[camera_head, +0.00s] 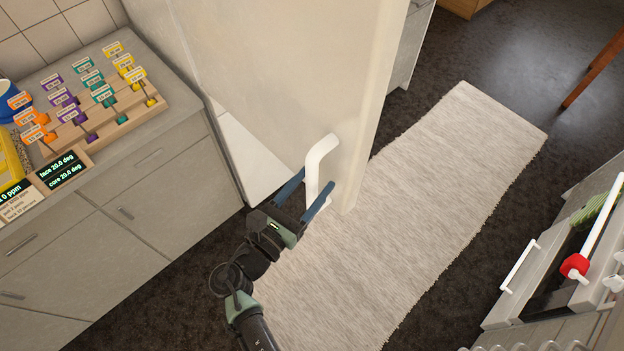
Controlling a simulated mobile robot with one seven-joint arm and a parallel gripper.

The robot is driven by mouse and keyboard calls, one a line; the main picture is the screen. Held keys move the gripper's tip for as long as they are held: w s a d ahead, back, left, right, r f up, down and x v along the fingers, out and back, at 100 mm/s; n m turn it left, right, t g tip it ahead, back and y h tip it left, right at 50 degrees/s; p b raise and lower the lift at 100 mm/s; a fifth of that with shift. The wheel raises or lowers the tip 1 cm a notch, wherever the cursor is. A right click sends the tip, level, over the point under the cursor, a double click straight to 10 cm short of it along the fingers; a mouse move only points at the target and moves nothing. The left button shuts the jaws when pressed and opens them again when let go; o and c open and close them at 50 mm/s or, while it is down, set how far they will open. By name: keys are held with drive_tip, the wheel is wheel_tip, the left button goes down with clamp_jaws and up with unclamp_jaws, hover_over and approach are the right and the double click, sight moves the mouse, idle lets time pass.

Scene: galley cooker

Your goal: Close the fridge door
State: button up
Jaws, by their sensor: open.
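The fridge door (270,85) is a tall cream panel that stands out into the aisle, past the front of the left counter. A white bar handle (318,160) is fixed to it near its right edge. My gripper (311,190) is at the lower part of the handle with its two blue fingers apart. One finger shows on the left of the handle and one on the right. I cannot tell whether either finger touches it. A pale surface (250,160) shows low down between the door and the counter; the rest of the fridge is hidden behind the door.
A counter (150,125) with drawers stands at the left, bearing a wooden rack (100,100) of coloured tags. A pale rug (440,200) covers the aisle floor.

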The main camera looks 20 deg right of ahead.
drive_tip(key=shift+d, duration=0.1)
clamp_jaws()
idle(0.3)
idle(1.1)
